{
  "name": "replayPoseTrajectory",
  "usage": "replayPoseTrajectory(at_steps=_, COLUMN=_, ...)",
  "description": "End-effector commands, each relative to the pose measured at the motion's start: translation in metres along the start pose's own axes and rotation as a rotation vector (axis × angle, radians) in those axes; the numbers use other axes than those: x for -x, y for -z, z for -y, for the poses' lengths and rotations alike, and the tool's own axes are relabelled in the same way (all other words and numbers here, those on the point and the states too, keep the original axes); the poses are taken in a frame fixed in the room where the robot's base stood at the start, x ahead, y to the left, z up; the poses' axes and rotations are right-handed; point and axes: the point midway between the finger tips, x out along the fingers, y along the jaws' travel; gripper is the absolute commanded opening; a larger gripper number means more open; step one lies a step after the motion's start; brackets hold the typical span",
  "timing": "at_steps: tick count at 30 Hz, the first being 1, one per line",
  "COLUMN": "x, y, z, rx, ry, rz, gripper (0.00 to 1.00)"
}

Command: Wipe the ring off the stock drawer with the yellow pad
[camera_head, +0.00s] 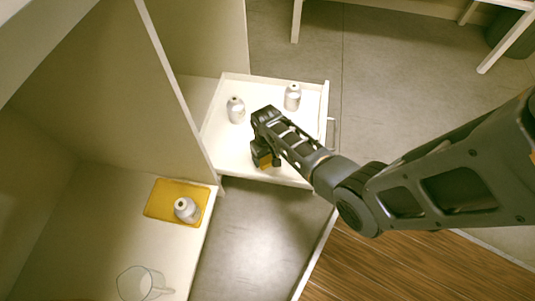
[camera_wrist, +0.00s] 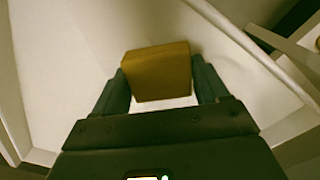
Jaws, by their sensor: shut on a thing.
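The open white stock drawer (camera_head: 224,142) juts out from the cabinet in the head view. Its pale floor (camera_wrist: 75,70) fills much of the wrist view. My gripper (camera_head: 264,158) is inside the drawer, shut on the yellow pad (camera_head: 265,163). In the wrist view the pad (camera_wrist: 157,70) is a mustard block squeezed between the two dark fingers of my gripper (camera_wrist: 158,85). The pad is low over the drawer floor; I cannot tell whether it touches. I cannot make out the ring clearly; my arm and the pad hide part of the floor.
Two white bottles with grey bands stand in the drawer, one at left (camera_head: 236,110) and one at the back right (camera_head: 292,97). A yellow mat (camera_head: 160,203) on the left surface bears another bottle (camera_head: 187,210). A clear glass jug (camera_head: 140,283) stands near the bottom.

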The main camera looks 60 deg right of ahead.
Motion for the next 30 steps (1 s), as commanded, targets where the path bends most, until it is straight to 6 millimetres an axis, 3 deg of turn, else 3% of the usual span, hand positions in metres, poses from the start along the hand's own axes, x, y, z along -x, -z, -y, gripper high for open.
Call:
replayPoseTrajectory(at_steps=21, x=0.068, y=0.003, z=0.008, rx=0.006, ry=0.0, rz=-0.001, gripper=0.49)
replayPoseTrajectory(at_steps=30, x=0.078, y=0.004, z=0.009, rx=0.006, ry=0.0, rz=-0.001, gripper=0.49)
